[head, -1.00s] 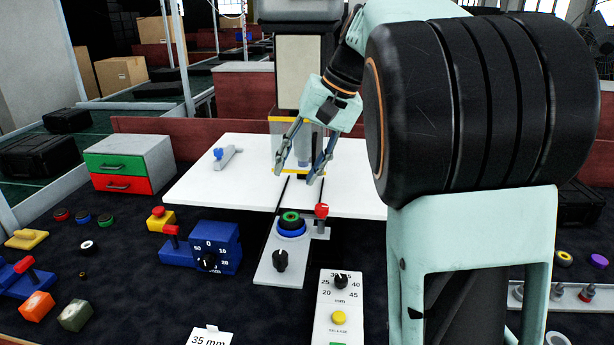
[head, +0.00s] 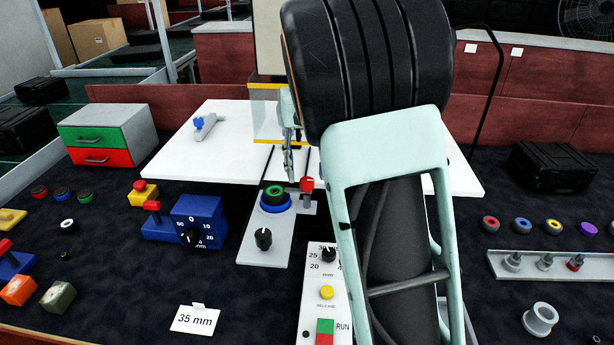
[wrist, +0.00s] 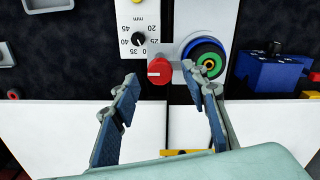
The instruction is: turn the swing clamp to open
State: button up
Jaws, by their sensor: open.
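The swing clamp is a red knob (head: 306,184) with a pale mark, on a short grey post at the right edge of a grey plate (head: 255,245). A green-topped round part (head: 275,192) sits on a blue ring beside it. In the wrist view the red knob (wrist: 159,72) lies between my fingertips, with clear gaps on both sides. My gripper (wrist: 159,78) is open and empty. How far the tips are above the knob I cannot tell. In the head view my gripper (head: 289,150) shows edge-on near the white board, partly hidden by my arm.
A black dial (head: 263,238) sits on the plate's front part. A white panel (head: 325,292) with a dial and buttons stands to its right, partly behind my arm. A blue gauge block (head: 200,220) is on the left. The white board (head: 220,165) is mostly clear.

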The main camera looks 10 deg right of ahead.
jog(key=shift+f, duration=1)
jog(key=shift+c, duration=0.2)
grip_shut()
